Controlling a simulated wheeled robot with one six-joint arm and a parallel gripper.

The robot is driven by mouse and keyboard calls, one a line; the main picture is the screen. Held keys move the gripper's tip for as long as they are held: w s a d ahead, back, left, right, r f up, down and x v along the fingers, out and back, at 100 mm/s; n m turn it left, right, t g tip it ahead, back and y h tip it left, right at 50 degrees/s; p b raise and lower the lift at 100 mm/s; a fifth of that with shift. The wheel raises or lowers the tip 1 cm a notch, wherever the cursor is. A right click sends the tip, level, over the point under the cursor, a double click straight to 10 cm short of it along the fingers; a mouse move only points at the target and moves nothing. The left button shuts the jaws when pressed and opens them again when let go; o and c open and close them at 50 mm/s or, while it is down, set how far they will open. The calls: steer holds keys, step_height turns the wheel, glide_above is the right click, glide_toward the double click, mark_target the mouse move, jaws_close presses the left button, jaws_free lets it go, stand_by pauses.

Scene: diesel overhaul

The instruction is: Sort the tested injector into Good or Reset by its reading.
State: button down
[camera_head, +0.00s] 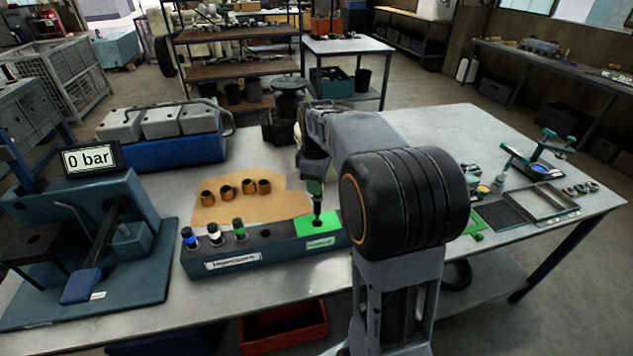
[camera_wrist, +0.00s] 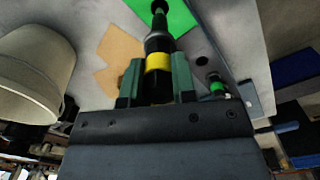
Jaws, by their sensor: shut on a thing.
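My gripper (camera_head: 316,178) is shut on an injector (camera_head: 317,205), held upright with its tip down over a green pad (camera_head: 308,226) at the right end of the rack. In the wrist view the injector (camera_wrist: 158,62) is dark with a yellow band, between the two green fingers (camera_wrist: 157,85). I cannot tell whether its tip touches the green pad. The pad carries a small green label, too small to read. The test stand (camera_head: 98,225) at left has a display (camera_head: 89,159) reading "0 bar". No Reset place can be made out.
The rack (camera_head: 226,264), labelled "Injectors", holds injectors with blue, white and green bands. Several copper-coloured sleeves (camera_head: 228,192) stand on brown paper behind it. A blue engine part (camera_head: 165,150) is at the back. A metal tray (camera_head: 540,203) lies at right. My arm hides the table's middle.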

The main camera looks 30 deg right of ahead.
mark_target(317, 220)
steer(key=shift+f, duration=0.25)
steer(key=shift+f+b, duration=1.2)
steer(key=shift+f, duration=0.5)
stand_by(0.5)
steer(key=shift+f+b, duration=1)
steer(key=shift+f, duration=0.75)
steer(key=shift+f+b, duration=0.85)
steer(key=shift+f, duration=0.35)
steer(key=c, duration=0.8)
jaws_free()
steer(key=shift+c, duration=0.2)
